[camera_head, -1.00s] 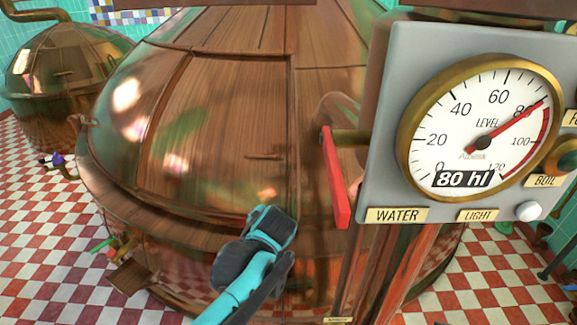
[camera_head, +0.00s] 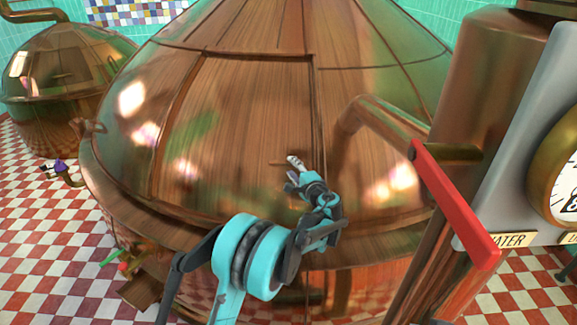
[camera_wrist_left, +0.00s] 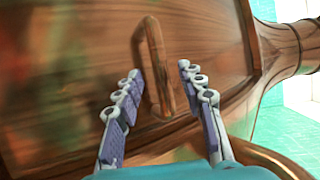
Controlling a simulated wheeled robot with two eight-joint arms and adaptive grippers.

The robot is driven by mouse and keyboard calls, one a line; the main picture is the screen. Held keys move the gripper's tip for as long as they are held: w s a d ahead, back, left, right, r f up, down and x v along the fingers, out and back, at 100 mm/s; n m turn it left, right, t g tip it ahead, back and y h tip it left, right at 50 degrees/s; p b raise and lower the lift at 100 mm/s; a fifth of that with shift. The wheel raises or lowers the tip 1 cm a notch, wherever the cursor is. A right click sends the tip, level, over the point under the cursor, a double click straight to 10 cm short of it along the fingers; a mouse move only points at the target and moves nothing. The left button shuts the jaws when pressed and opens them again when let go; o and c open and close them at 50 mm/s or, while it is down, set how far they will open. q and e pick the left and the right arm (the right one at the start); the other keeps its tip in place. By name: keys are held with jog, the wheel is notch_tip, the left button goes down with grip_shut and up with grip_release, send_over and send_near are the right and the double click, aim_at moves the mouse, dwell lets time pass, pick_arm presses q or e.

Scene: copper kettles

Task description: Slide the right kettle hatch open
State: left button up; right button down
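The copper kettle's hatch (camera_head: 235,120) is a curved, wood-textured panel with dark edges on the front of the big dome. Its small bar handle (camera_head: 277,163) sits near its lower right. My left gripper (camera_head: 294,164) is at the right end of the handle in the head view. In the left wrist view the handle (camera_wrist_left: 157,65) stands out from the hatch surface (camera_wrist_left: 75,60). The two fingers of the left gripper (camera_wrist_left: 160,69) are open, one on each side of the handle, with gaps visible. My right gripper is not in view.
A red lever (camera_head: 455,205) and a copper pipe (camera_head: 400,120) stand right of the hatch. A grey gauge panel (camera_head: 515,150) is at the far right. A smaller copper kettle (camera_head: 65,70) is at the left. Checkered floor (camera_head: 50,240) is open at lower left.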

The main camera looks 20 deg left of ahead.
aim_at(290, 164)
pick_arm(q)
jog(key=x, duration=0.4)
jog(key=shift+b, duration=0.35)
grip_shut()
